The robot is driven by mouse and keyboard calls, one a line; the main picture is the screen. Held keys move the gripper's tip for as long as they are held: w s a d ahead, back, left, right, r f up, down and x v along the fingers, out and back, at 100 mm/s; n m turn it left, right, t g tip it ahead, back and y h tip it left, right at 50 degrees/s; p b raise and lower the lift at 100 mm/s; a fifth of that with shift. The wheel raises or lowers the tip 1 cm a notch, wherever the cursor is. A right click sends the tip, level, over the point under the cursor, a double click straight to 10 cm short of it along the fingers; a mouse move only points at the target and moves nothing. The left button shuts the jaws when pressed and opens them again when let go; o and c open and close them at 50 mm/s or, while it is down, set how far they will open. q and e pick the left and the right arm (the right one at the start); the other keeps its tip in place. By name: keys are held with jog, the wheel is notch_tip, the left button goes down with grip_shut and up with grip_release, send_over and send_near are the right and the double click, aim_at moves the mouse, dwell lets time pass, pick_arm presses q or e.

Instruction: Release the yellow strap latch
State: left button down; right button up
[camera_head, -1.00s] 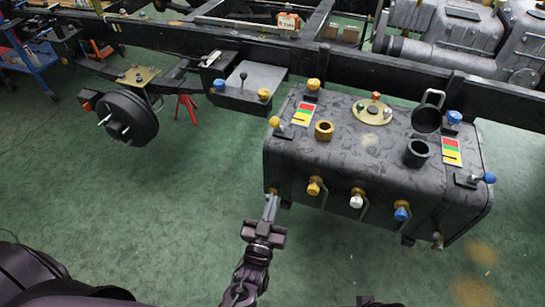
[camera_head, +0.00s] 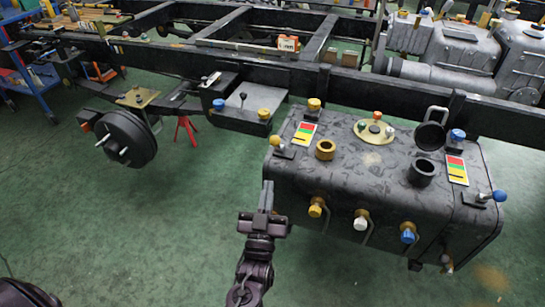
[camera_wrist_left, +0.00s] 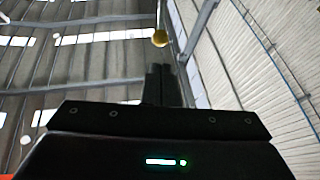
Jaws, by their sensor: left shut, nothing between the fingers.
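A dark tank (camera_head: 355,180) hangs on the chassis frame. A short lever with a yellow knob (camera_head: 276,141), which looks like the yellow strap latch, sits at the tank's upper left edge. My left gripper (camera_head: 267,186) is shut and empty, pointing up in front of the tank's left end, below that knob in the picture. In the left wrist view a yellow ball-shaped knob (camera_wrist_left: 160,38) shows just beyond the tips of my left gripper (camera_wrist_left: 158,70); a gap or contact cannot be told. My right gripper is out of view.
A blue-knobbed lever (camera_head: 499,196) sits at the tank's right end. Yellow, white and blue valves (camera_head: 360,221) line its front. A filler neck (camera_head: 421,172) and a brass ring (camera_head: 325,149) stand on top. A brake drum (camera_head: 126,140) hangs at left. The green floor in front is clear.

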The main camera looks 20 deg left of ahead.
aim_at(276, 143)
pick_arm(q)
jog(key=x, duration=0.9)
jog(key=shift+w+b, duration=0.15)
jog(key=shift+b, duration=0.15)
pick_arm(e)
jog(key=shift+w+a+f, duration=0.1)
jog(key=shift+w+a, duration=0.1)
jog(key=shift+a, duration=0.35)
pick_arm(q)
jog(key=shift+r, duration=0.1)
